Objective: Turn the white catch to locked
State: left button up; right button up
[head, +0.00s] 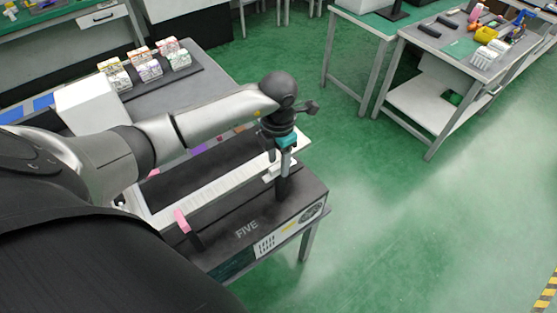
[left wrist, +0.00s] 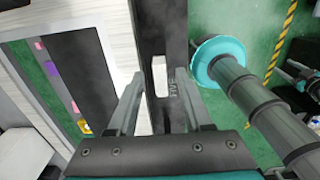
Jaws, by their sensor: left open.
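The white catch (left wrist: 159,76) is a short pale bar on a dark panel (left wrist: 160,25), seen upright in the left wrist view. My left gripper (left wrist: 157,92) is open, with one finger on each side of the catch's near end. I cannot tell whether either finger touches it. In the head view my left gripper (head: 284,184) points down at the far right end of the black fixture (head: 225,228) marked FIVE. There the gripper hides most of the catch.
A pink-tipped lever (head: 182,220) stands up at the fixture's left part. A long white strip (head: 205,185) runs behind it. Small boxes (head: 150,70) stand on a dark tray at the back left. Green floor (head: 400,240) is clear to the right.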

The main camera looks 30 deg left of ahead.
pick_arm(q)
jog(key=shift+f, duration=0.2)
grip_shut()
dwell(0.3)
